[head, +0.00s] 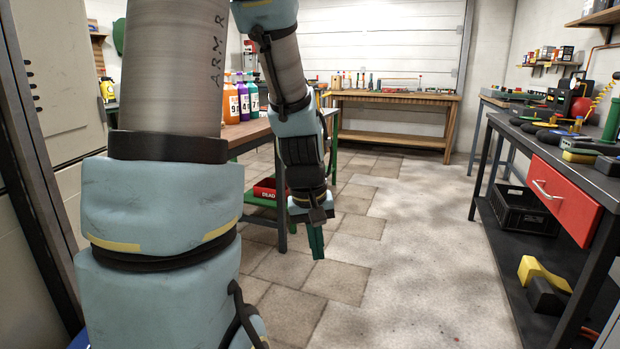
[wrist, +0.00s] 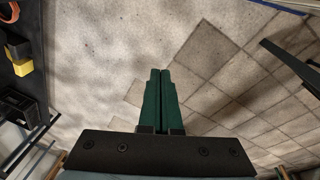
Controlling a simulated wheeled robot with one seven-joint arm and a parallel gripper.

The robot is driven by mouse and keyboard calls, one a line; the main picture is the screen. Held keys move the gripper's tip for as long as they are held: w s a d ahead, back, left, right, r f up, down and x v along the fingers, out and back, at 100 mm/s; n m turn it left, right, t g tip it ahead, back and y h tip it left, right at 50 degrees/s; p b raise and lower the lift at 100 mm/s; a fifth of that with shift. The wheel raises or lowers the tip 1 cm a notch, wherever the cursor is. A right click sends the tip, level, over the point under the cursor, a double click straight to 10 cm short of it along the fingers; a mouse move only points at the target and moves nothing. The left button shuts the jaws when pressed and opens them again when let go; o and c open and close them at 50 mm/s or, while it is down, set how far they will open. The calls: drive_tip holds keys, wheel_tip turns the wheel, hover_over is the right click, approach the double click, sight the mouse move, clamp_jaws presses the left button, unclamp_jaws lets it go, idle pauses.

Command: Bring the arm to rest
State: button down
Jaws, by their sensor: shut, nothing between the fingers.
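My arm hangs down in front of the head camera, with its large upper links filling the left of the head view. My gripper (head: 316,243) points down over the tiled floor, clear of the benches. Its green fingers are together and empty. In the wrist view the gripper (wrist: 160,75) shows its two green fingers side by side, closed, with only floor beyond them.
A wooden bench (head: 393,97) stands at the back. A dark workbench with a red drawer (head: 563,198) and a black crate (head: 523,209) on its lower shelf is at right. A table with bottles (head: 243,100) stands behind my arm. The middle floor (head: 400,270) is clear.

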drive_tip(key=s+a+r+m+y+p, duration=0.1)
drive_tip(key=s+a+r+m, duration=0.2)
drive_tip(key=a, duration=0.6)
wheel_tip(320, 180, up, 21)
drive_tip(key=s+n+p, duration=0.1)
drive_tip(key=p, duration=2.1)
drive_tip(key=shift+d, duration=0.3)
